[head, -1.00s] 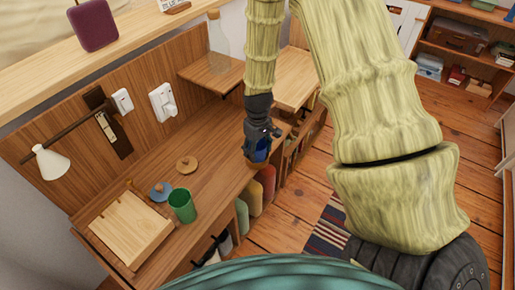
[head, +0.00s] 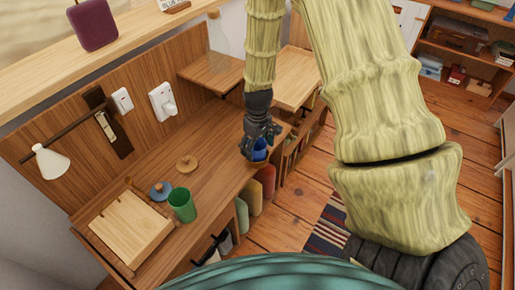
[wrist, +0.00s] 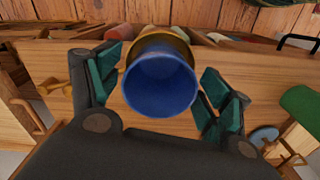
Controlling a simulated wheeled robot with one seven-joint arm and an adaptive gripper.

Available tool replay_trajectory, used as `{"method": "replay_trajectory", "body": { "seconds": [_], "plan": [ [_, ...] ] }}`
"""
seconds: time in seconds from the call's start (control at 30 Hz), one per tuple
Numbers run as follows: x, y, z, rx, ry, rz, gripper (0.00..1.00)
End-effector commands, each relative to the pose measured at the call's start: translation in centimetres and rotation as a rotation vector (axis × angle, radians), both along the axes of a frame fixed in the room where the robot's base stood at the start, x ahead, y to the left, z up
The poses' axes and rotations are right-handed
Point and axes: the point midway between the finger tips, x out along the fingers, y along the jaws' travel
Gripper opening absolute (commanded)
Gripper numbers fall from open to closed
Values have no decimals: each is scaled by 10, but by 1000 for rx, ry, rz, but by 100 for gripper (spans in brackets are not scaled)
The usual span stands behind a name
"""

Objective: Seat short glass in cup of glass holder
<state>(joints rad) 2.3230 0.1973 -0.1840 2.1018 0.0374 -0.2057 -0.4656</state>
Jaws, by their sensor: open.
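The short blue glass (head: 259,150) stands at the desk's right edge, below my gripper (head: 263,136). In the wrist view the blue glass (wrist: 160,82) shows its open mouth towards the camera, between the spread fingers of my gripper (wrist: 163,88). There are gaps on both sides, so the gripper is open and not holding it. A golden-brown round rim (wrist: 163,37), probably the cup of the glass holder, shows behind the glass's upper side. The glass hides most of it, so I cannot tell how deep the glass sits.
A white lamp (head: 52,162) and wall switches (head: 162,102) are on the back panel.

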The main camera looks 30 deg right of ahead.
Motion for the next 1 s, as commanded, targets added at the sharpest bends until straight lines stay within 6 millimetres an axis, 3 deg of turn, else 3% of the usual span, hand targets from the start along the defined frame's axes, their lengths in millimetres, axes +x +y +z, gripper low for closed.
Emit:
{"method": "replay_trajectory", "body": {
  "seconds": [0.6, 1.0],
  "plan": [
    [1, -1, 86, -1, -3, 0, 79],
    [0, -1, 110, 0, 0, 0, 79]
  ]
}}
